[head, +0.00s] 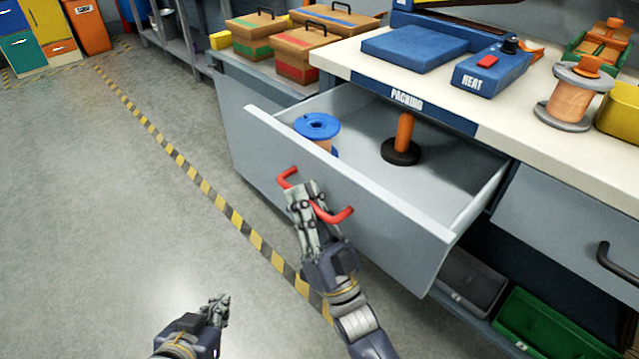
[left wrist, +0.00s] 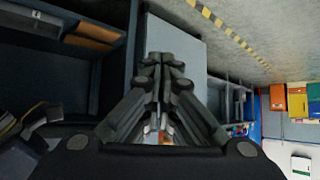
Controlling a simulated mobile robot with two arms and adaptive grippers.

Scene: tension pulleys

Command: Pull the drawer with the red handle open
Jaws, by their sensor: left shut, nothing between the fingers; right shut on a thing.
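The grey drawer (head: 395,215) stands well out from the packing bench, with its inside in view. Its red handle (head: 335,214) is on the front panel. My right gripper (head: 303,192) is shut on the red handle, and its fingers hide the middle of the bar. In the drawer are a blue-topped spool (head: 317,128), partly hidden by the front panel, and an orange post on a black round base (head: 401,150). My left gripper (head: 217,306) is low over the floor, away from the drawer, shut and empty. It also shows in the left wrist view (left wrist: 165,62).
The bench top (head: 520,120) carries a blue HEAT box (head: 492,72), a blue plate and a spool with copper-coloured winding (head: 572,98). Another drawer with a black handle (head: 617,262) is at the right. A green bin (head: 545,325) sits below. The floor at left is clear.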

